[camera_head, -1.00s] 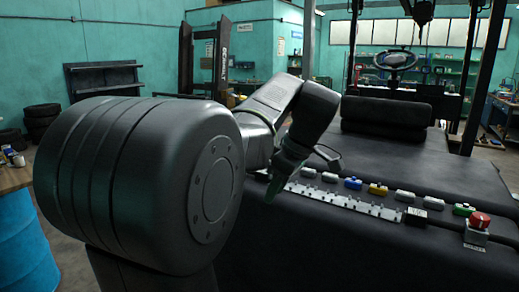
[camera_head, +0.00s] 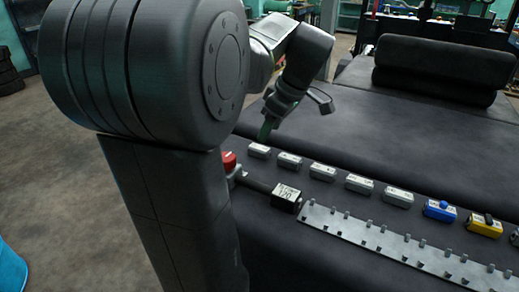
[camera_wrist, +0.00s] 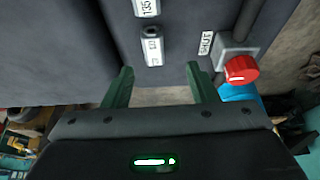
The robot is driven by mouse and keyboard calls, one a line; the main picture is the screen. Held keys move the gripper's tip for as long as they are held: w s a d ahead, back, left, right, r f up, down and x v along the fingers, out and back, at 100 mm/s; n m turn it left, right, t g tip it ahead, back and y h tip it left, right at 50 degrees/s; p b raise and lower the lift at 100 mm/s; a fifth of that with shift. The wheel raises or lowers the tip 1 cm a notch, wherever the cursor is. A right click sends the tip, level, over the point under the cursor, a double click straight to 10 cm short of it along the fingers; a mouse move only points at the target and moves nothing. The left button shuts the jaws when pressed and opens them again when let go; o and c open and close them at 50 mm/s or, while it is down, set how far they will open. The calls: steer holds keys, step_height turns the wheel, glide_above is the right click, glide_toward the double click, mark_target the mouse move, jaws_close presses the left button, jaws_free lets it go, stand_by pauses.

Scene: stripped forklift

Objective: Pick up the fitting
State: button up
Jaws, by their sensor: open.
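Several small box-shaped fittings stand in a row on the dark forklift deck in the head view: grey ones such as the leftmost (camera_head: 259,150), a blue one (camera_head: 440,210) and a yellow one (camera_head: 485,225). Which one the task means cannot be told. My gripper (camera_head: 268,127) points down just above the row's left end. In the wrist view its two green fingers (camera_wrist: 160,85) are wide apart with nothing between them. A grey labelled fitting (camera_wrist: 152,46) lies just beyond the fingertips, with another (camera_wrist: 146,8) behind it.
A red knob (camera_head: 229,161) stands left of the row; it also shows in the wrist view (camera_wrist: 241,69) beside a SHUT label (camera_wrist: 205,43). A black block marked 120 (camera_head: 286,197) and a pegged metal rail (camera_head: 400,252) lie in front. A dark roll (camera_head: 440,68) lies behind.

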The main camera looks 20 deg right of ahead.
mark_target(260, 147)
steer(key=x, duration=0.3)
steer(key=shift+w+r, duration=0.15)
steer(key=shift+w, duration=0.05)
steer(key=shift+w+d+p+x, duration=0.15)
steer(key=shift+p+x, duration=0.15)
steer(key=shift+x, duration=1)
steer(key=shift+w+d+p+x, duration=0.15)
steer(key=shift+p+x, duration=0.15)
steer(key=shift+x, duration=1)
steer(key=shift+s, duration=0.1)
steer(key=c, duration=1.1)
steer(key=shift+c, duration=0.2)
steer(key=shift+r, duration=0.1)
